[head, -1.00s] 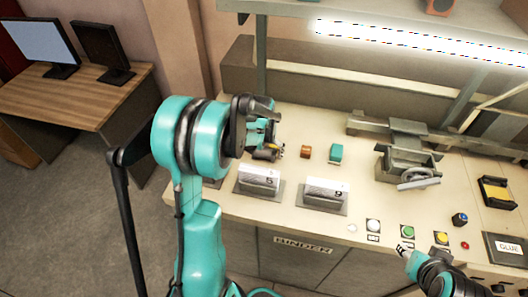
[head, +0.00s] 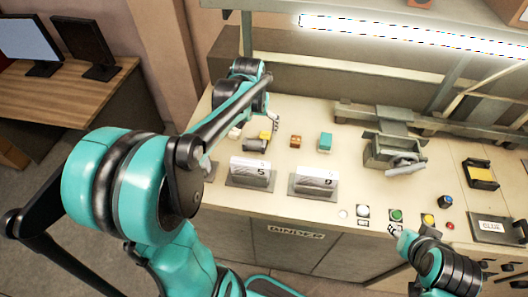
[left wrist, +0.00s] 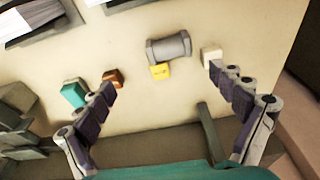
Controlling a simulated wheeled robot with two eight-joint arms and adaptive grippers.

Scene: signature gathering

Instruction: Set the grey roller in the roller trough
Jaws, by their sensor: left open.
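The grey roller (head: 255,146) lies on the left part of the bench, beside a yellow block (head: 264,135). In the left wrist view the grey roller (left wrist: 168,47) lies on its side, ahead of and between my spread fingers. My left gripper (head: 257,124) is open and empty above the bench, just behind the roller; its fingers show wide apart in the left wrist view (left wrist: 162,80). My right gripper (head: 400,238) is at the bench's front edge, its jaws too small to judge. A dark holder with a yellow inside (head: 481,174) stands at right; I cannot tell whether it is the roller trough.
A white block (left wrist: 211,55) is near one finger, a brown block (head: 295,141) and teal block (head: 325,142) near the other. Two paper stacks on plates (head: 250,170) (head: 316,180) lie in front. A grey press (head: 390,150) and buttons (head: 397,215) are to the right.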

